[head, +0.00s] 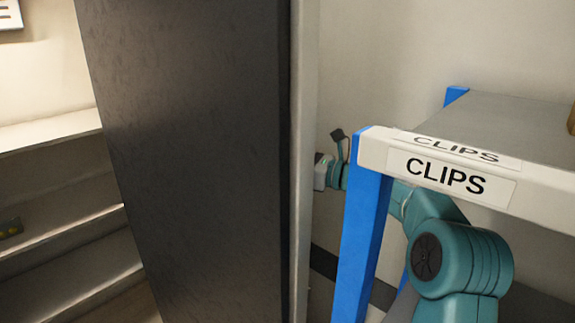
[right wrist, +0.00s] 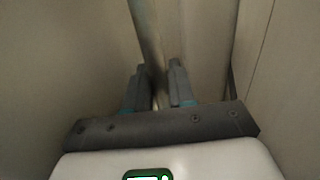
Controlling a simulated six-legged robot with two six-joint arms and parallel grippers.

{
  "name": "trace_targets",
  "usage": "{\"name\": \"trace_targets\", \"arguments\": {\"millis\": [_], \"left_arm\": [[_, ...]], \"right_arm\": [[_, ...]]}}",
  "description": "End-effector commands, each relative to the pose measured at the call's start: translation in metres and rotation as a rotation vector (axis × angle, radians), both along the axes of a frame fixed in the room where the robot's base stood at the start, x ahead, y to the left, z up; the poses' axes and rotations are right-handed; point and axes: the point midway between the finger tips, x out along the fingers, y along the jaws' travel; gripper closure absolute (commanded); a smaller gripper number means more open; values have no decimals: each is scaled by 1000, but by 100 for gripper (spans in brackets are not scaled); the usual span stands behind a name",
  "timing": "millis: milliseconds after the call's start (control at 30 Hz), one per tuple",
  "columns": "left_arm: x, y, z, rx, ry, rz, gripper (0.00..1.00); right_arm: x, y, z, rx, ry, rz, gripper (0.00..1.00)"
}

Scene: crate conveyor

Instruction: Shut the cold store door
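The cold store door (head: 195,150) is a tall dark panel with a pale edge (head: 303,150), standing across the middle of the head view. It stands open, with a lit shelved interior to its left. My right arm reaches behind the blue-legged rack; its white wrist end (head: 321,172) is beside the door's pale edge, and the fingers are hidden there. In the right wrist view my right gripper (right wrist: 158,78) has its two grey fingers a little apart, on either side of a pale upright bar (right wrist: 145,30). Whether they touch it is unclear. My left gripper is out of view.
A rack (head: 535,206) labelled CLIPS, with a white front rail and grey top, stands close on the right, in front of my right arm. Pale shelves (head: 60,190) fill the left side. A pale wall (head: 400,60) is behind.

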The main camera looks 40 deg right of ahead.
Motion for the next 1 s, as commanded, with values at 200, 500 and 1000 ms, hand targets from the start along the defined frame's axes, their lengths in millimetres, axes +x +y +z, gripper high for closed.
{"name": "trace_targets", "arguments": {"millis": [200,500,1000], "left_arm": [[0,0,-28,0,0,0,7],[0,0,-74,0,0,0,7],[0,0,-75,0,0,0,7]], "right_arm": [[-3,24,-6,-3,-1,4,100],[-19,83,-4,-1,-4,4,100],[-23,89,0,1,0,-2,59]]}}
